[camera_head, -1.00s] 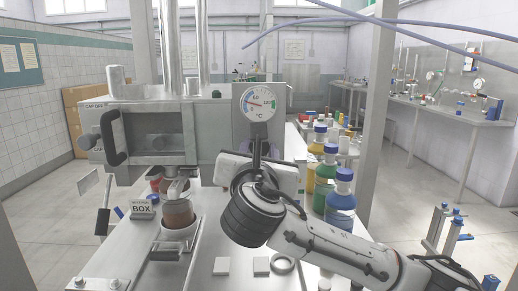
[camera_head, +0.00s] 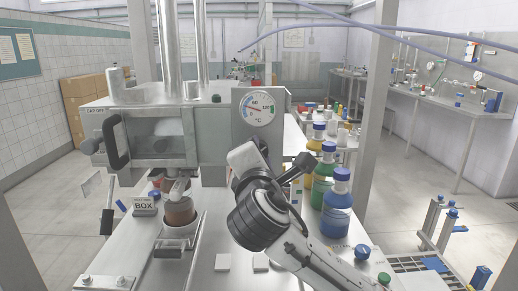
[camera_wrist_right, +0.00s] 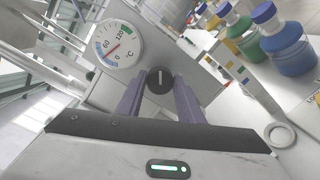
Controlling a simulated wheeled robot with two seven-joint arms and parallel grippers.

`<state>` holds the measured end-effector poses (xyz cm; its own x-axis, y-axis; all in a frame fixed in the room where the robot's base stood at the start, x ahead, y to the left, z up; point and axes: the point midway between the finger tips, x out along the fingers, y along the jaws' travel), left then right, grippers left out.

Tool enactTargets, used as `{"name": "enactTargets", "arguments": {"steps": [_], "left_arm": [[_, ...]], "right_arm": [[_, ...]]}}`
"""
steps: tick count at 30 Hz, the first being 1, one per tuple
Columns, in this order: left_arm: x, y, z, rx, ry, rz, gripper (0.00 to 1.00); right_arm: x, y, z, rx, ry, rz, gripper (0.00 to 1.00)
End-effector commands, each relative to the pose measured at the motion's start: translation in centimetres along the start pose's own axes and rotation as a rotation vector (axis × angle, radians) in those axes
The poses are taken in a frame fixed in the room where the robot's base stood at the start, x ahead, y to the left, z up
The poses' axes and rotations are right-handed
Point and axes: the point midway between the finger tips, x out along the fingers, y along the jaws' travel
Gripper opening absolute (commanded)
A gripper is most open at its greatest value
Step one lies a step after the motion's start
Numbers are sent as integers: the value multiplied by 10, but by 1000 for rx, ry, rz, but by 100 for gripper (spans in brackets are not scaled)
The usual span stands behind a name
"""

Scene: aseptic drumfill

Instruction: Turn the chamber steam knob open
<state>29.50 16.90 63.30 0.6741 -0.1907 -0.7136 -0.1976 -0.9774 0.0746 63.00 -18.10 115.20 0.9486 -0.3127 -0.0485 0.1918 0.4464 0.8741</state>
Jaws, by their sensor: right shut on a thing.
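The steam knob (camera_wrist_right: 160,78) is a round black knob with a light mark, on the grey panel below the temperature gauge. In the right wrist view my right gripper (camera_wrist_right: 159,84) has one finger on each side of the knob and is shut on it. In the head view the white gripper body (camera_head: 247,157) and wrist cover the knob and fingers. My left gripper is in neither view.
The steel chamber (camera_head: 165,140) with a black door handle stands left of the panel. A brown-filled container (camera_head: 180,211) sits below it. Bottles with blue caps, including a blue one (camera_head: 337,208), stand right of my arm. Small white squares lie on the table in front.

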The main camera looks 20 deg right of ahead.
Motion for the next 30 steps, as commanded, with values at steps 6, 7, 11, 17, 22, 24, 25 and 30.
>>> {"name": "enactTargets", "arguments": {"steps": [6, 7, 11, 17, 22, 24, 25, 30], "left_arm": [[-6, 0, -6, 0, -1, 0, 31], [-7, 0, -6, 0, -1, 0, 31], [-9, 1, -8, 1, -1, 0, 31], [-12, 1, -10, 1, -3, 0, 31], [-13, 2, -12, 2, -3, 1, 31], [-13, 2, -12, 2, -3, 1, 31], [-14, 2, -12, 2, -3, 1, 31], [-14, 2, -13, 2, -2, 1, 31]], "right_arm": [[-1, -1, -1, 207, 17, -7, 11], [-1, -1, -1, 235, 18, -8, 11], [-1, -2, -1, 350, 25, -9, 11], [0, -2, -1, 498, 34, -10, 11], [0, -3, -1, 588, 39, -11, 11], [0, -2, -1, 616, 41, -10, 11], [0, -2, -1, 625, 41, -10, 11], [0, -2, -1, 663, 43, -10, 11]]}}
